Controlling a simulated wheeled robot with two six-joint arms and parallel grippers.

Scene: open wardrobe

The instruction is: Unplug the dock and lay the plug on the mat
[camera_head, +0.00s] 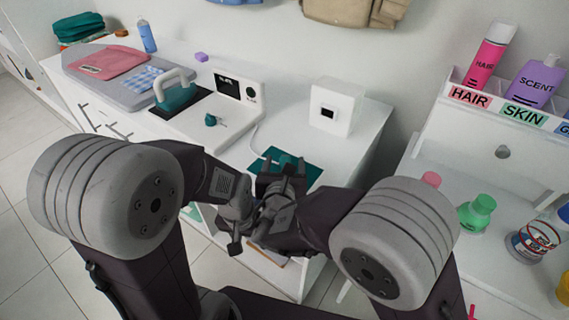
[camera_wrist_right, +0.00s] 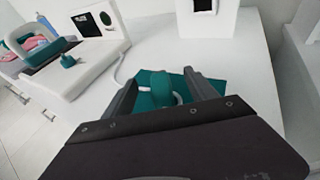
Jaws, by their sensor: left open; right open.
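The teal plug (camera_wrist_right: 157,88) is over the teal mat (camera_wrist_right: 205,86), between the fingers of my right gripper (camera_wrist_right: 161,80). It looks as if it lies on the mat, though its underside is hidden. In the head view my right gripper (camera_head: 284,170) is open at the mat (camera_head: 311,175), with the plug partly hidden by its fingers. A white cord (camera_head: 255,130) runs from the white dock (camera_head: 228,118) towards the plug. The white wall box (camera_head: 335,107) has a dark socket face with nothing in it. My left gripper (camera_head: 246,236) is open and empty, lower and in front of the counter.
A teal iron (camera_head: 176,96) with a white handle stands on the dock, beside a teal knob (camera_head: 211,119). Folded clothes (camera_head: 108,63) lie at the back left. Bottles and labelled bins (camera_head: 505,105) fill the right side. The counter around the wall box is clear.

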